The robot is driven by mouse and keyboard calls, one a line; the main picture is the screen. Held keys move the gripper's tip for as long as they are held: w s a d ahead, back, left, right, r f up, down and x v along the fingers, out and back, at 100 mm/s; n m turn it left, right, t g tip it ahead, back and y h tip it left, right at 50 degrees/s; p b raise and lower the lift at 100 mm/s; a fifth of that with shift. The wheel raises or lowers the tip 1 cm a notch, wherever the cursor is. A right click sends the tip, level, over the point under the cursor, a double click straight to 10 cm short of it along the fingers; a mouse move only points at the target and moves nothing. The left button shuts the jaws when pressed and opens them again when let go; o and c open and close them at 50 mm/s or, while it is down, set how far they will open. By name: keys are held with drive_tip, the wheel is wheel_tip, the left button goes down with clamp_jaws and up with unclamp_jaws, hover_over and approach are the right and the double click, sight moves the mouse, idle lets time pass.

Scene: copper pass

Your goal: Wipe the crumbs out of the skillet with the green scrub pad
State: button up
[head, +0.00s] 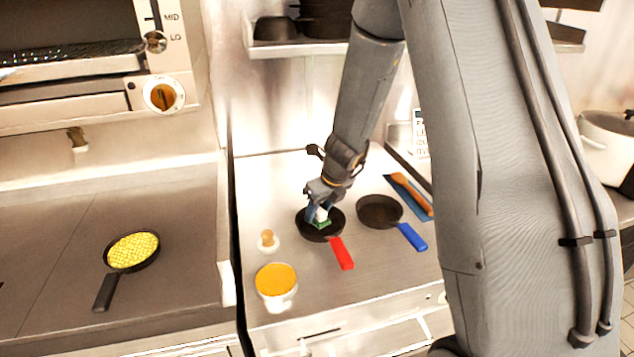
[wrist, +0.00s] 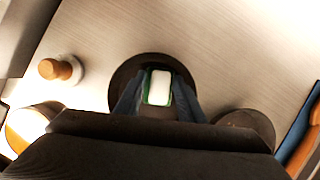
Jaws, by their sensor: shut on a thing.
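My gripper (head: 318,203) is shut on the green scrub pad (head: 322,222), which has a white upper part. The pad is at the inside of the dark skillet with the red handle (head: 342,253); I cannot tell if it touches the pan floor. In the wrist view the pad (wrist: 159,88) sits between the two fingers (wrist: 158,98), over the dark skillet (wrist: 126,76). No crumbs can be made out; the pad and gripper hide part of the pan. A second dark skillet with a blue handle (head: 411,237) stands to the right.
A blue mat (head: 423,208) with a wooden utensil (head: 410,192) lies right. A pan with yellow food (head: 132,251) sits on the left counter. A shelf (head: 290,48) hangs behind.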

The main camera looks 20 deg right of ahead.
drive_tip(key=shift+s+r+p, duration=0.2)
drive_tip(key=shift+r+p, duration=0.55)
drive_tip(key=shift+r, duration=0.5)
wheel_tip(320, 180, up, 3)
drive_tip(key=p, duration=0.4)
drive_tip(key=shift+r, duration=0.1)
drive_tip(key=shift+w+r+p, duration=0.1)
drive_tip(key=shift+r+p, duration=0.35)
drive_tip(key=shift+r, duration=0.7)
